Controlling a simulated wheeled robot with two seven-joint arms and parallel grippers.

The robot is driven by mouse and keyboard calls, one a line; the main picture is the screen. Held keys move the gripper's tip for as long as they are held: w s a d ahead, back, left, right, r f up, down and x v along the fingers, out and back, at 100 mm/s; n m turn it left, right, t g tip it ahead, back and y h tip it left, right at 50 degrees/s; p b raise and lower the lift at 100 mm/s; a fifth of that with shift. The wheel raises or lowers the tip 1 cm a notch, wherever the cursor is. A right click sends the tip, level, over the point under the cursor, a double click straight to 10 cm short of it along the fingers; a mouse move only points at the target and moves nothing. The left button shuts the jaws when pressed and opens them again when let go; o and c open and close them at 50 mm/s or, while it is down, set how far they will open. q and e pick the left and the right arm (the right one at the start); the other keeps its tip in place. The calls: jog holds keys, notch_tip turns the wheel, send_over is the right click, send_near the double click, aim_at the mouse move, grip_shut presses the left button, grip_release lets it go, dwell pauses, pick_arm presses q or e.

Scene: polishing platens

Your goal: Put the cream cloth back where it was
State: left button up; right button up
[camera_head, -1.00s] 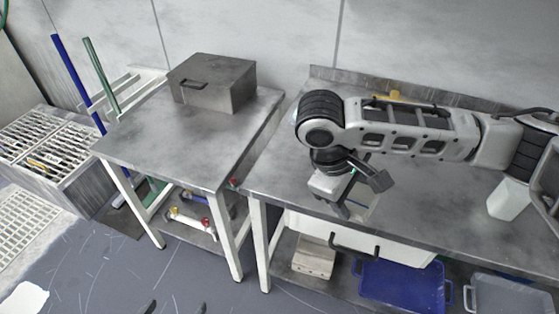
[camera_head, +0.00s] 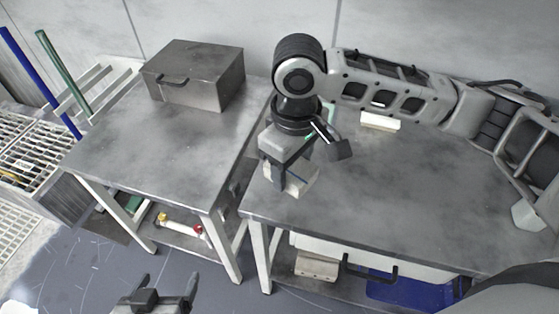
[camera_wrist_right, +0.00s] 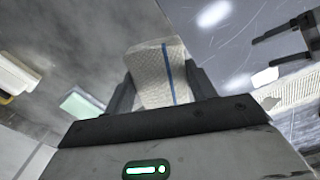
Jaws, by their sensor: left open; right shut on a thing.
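The cream cloth (camera_wrist_right: 158,76), with a blue stripe, is pinched between the fingers of my right gripper (camera_wrist_right: 160,88). In the head view, my right gripper (camera_head: 287,188) is pointing down over the front left part of the right-hand metal table (camera_head: 430,190). The cloth (camera_head: 301,184) shows there as a pale patch, partly hidden by the fingers. I cannot tell whether it touches the table. My left gripper (camera_head: 168,284) is open and empty at the bottom of the head view, in front of the tables; its dark fingers also show in the right wrist view (camera_wrist_right: 284,44).
A metal box (camera_head: 195,78) with a black handle stands on the left table (camera_head: 150,135). A pale green block (camera_wrist_right: 82,104) lies near the gripper. A gap separates the tables. A blue tray (camera_head: 410,292) sits below.

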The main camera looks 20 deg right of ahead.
jog(key=w, duration=0.1)
jog(key=w+f, duration=0.1)
jog(key=w, duration=0.1)
jog(key=w+f, duration=0.1)
jog(key=shift+w+d, duration=0.25)
jog(key=shift+w, duration=0.05)
jog(key=w+f, duration=0.2)
jog(key=w+f+b, duration=0.1)
jog(key=w+f, duration=0.1)
jog(key=f, duration=0.1)
jog(key=shift+w+d+f, duration=0.15)
jog(key=shift+d+f, duration=0.05)
jog(key=shift+f, duration=0.05)
jog(key=shift+w+f, duration=0.15)
jog(key=shift+f, duration=1.6)
jog(key=o, duration=0.9)
notch_tip(320, 180, up, 12)
jog(key=shift+r+p, duration=0.1)
jog(key=shift+p, duration=0.25)
